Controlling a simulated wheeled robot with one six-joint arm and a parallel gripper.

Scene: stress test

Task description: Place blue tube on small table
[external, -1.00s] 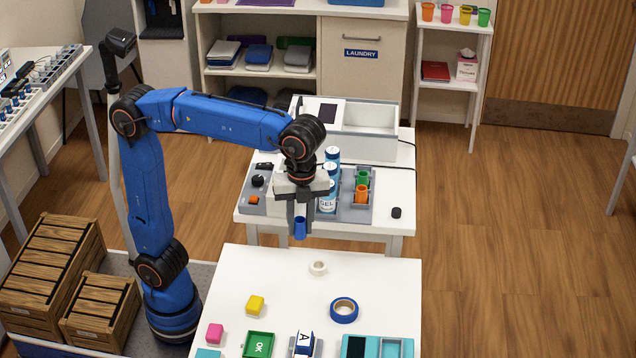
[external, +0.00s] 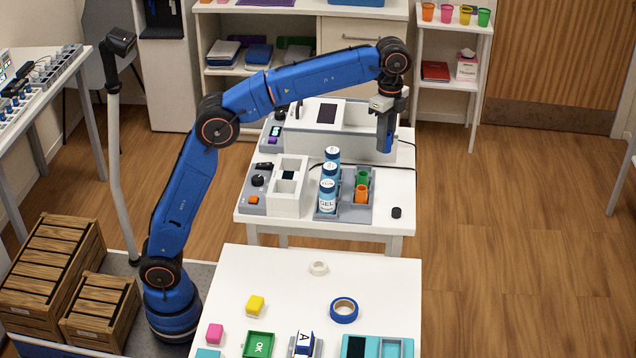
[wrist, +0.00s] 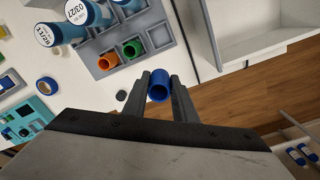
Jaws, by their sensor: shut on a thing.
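My gripper (external: 385,136) is shut on the blue tube (external: 388,144), which points downward between the fingers. The wrist view also shows the tube (wrist: 158,88) end-on, with its round opening facing the camera. My gripper is raised in front of the white open box at the back right of the middle white table (external: 402,205). A nearer white table (external: 385,275) stands in the foreground. A small white shelf stand (external: 452,30) is at the back right. I cannot tell which of these is the small table.
A grey rack (external: 355,212) holds an orange tube (external: 361,194), a green tube (external: 363,177) and blue-white gel bottles (external: 328,196). The white box (external: 375,150) stands behind. Several cups stand on the shelf stand. Wooden floor is clear right of the tables.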

